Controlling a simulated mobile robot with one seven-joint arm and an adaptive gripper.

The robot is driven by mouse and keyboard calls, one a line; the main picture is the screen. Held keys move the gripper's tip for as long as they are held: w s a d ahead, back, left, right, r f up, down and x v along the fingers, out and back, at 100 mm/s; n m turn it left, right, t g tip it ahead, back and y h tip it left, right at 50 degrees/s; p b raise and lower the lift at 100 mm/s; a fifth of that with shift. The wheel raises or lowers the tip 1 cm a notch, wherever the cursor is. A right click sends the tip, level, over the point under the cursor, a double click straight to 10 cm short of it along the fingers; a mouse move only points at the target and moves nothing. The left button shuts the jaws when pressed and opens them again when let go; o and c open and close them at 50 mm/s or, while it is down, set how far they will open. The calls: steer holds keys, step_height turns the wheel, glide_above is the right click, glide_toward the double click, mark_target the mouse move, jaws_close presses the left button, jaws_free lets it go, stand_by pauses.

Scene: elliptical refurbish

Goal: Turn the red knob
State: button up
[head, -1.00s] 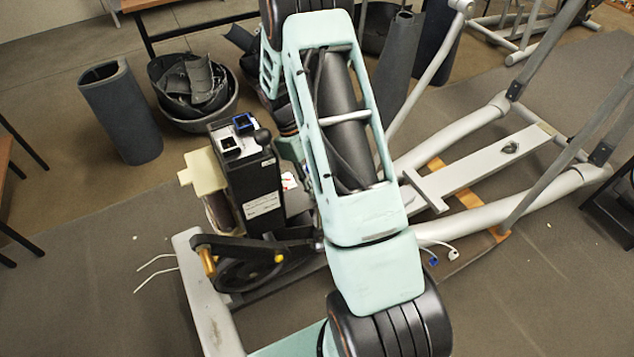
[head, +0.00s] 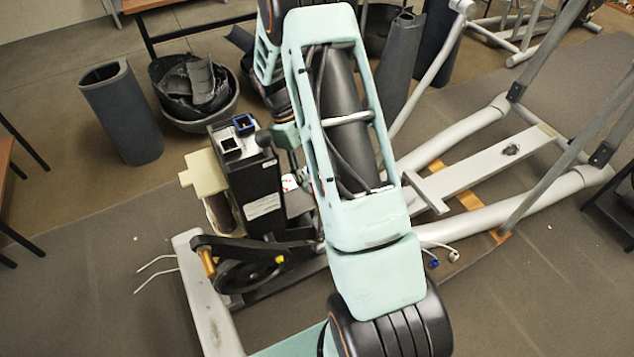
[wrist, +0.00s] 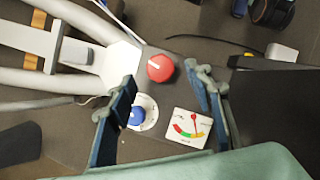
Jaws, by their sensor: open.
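The red knob (wrist: 160,68) is a round red cap on the dark panel in the wrist view. My gripper (wrist: 160,79) is open, with one dark teal finger on each side of the picture. The knob shows between and slightly beyond the fingertips, and I see no contact. A blue knob (wrist: 137,116) on a white round dial sits below it, close to the left finger. A white gauge card (wrist: 190,128) with a coloured scale and red needle lies by the right finger. In the head view my arm hides the red knob.
A black box-shaped unit (head: 256,190) stands left of my arm in the head view, with a blue socket (head: 243,124) on top. Pale grey machine tubes (head: 465,232) run to the right. A grey bowl of scraps (head: 195,95) stands on the floor behind.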

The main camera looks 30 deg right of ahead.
steer(key=v, duration=0.8)
